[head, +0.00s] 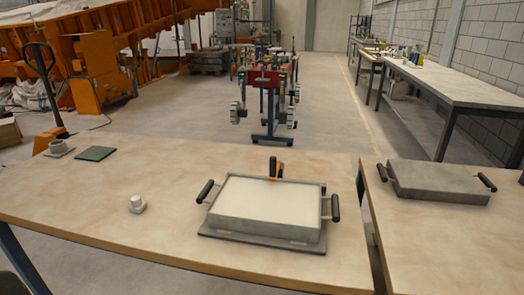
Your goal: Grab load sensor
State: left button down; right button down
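A second grey piece, a ring-like part on a flat base (58,149), sits at the table's far left corner. A shallow grey tray (265,234) with pale sand and black side handles rests on a flat plate, right of the small metal piece and apart from it. Neither of my grippers is in view.
A dark green square pad (96,154) lies near the far left edge. An orange and black clamp-like part (276,168) stands behind the tray. A grey lidded box with handles (438,182) sits on the right table, across a narrow gap.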

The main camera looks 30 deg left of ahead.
aim_at(138, 205)
jog(key=u, duration=4.4)
jog(key=k, duration=0.7)
jog(key=z, duration=1.1)
